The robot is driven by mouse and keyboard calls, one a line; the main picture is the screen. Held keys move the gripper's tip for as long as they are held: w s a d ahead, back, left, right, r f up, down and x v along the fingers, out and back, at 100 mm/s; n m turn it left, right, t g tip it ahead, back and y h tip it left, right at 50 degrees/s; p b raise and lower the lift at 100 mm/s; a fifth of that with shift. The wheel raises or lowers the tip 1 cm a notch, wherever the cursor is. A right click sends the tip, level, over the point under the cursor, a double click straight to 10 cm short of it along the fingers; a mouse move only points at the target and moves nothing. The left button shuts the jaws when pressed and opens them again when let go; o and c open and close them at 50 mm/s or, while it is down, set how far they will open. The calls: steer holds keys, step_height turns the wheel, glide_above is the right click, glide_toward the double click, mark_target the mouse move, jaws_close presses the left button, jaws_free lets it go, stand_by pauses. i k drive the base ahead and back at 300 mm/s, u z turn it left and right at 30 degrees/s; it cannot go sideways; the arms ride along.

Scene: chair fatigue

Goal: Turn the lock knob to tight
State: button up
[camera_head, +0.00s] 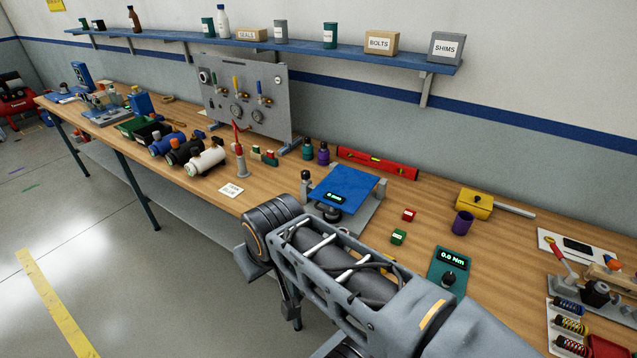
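No knob in view is marked as the lock knob, and no tight marking can be read. A black knob (449,278) sits on a green tester (444,262) whose display reads 0.0 Nm. Another dark round knob (331,213) shows at the front of a stand with a tilted blue plate (344,186) and a small display. A black-topped post (306,178) stands at that stand's left side. My arm covers the bench edge in front of the stand. I cannot make out my gripper's fingers; they seem hidden behind or below my arm.
The wooden bench (520,262) runs from far left to near right. A red block (408,215), a green block (398,237), a purple cup (462,222) and a yellow tool (474,203) lie right of the stand. A red level (377,162) lies behind. A blue shelf (300,46) hangs above.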

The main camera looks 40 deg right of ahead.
mark_target(305, 174)
steer(key=u, duration=0.15)
steer(key=i, duration=1.15)
steer(key=z, duration=0.6)
